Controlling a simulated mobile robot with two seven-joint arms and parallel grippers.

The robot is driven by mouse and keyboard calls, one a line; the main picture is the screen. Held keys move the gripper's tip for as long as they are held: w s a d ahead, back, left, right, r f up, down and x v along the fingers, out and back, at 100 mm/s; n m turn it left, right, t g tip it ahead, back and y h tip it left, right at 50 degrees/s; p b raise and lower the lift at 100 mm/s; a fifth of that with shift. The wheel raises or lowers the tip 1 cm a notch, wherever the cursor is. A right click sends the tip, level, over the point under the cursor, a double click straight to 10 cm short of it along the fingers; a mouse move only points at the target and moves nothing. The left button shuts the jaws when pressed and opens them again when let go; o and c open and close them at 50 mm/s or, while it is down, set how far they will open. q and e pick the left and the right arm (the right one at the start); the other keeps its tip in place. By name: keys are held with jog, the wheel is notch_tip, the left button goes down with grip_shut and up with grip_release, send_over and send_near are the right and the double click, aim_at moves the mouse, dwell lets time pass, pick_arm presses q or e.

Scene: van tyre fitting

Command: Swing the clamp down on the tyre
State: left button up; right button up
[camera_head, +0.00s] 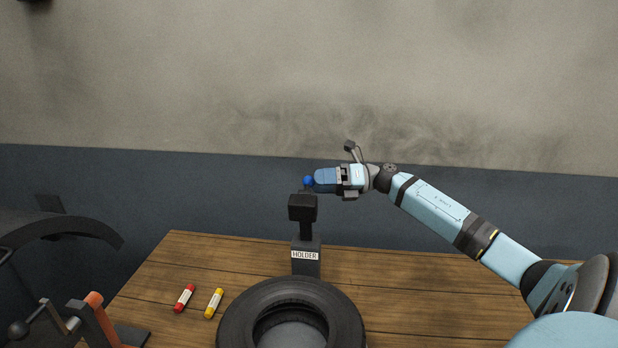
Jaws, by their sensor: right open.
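My left gripper is not in view.
A red marker (184,298) and a yellow marker (214,303) lie on the table (420,285) left of the tyre. An orange-handled device (98,312) stands at the lower left, near a dark curved panel (60,222). The table right of the tyre is clear.

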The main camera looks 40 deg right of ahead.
aim_at(309, 180)
jog(key=shift+x, duration=1.6)
